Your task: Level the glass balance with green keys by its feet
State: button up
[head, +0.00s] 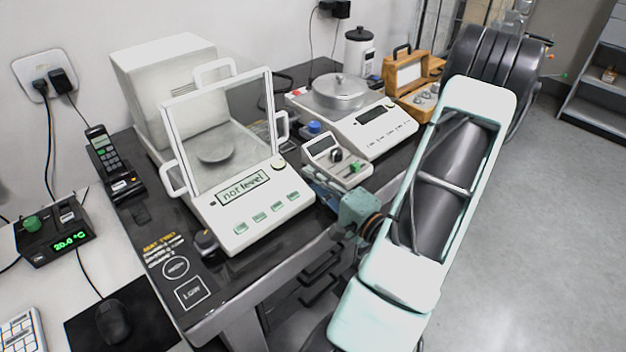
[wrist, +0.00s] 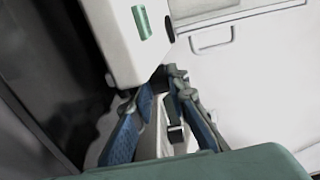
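The glass balance with green keys (head: 262,212) stands on the dark table, and its display reads "not level". A dark foot knob (head: 206,243) shows at its front left corner; the front right foot is not clear in the head view. My gripper (head: 318,182) is low beside the balance's front right corner, its fingers partly hidden by my wrist. In the wrist view, my gripper (wrist: 160,88) has its blue fingers apart with a narrow gap, close under the balance's white corner (wrist: 118,35) with one green key. A dark round part (wrist: 169,28) shows at that corner; I cannot tell any contact.
A small dial device (head: 335,163) stands just right of the balance, with a second balance (head: 362,130) and a wooden weight box (head: 408,78) behind. Drawers with handles (head: 322,290) are below the table front.

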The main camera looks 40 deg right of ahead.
jog(key=o, duration=0.4)
jog(key=s, duration=1.2)
jog(key=shift+d, duration=0.3)
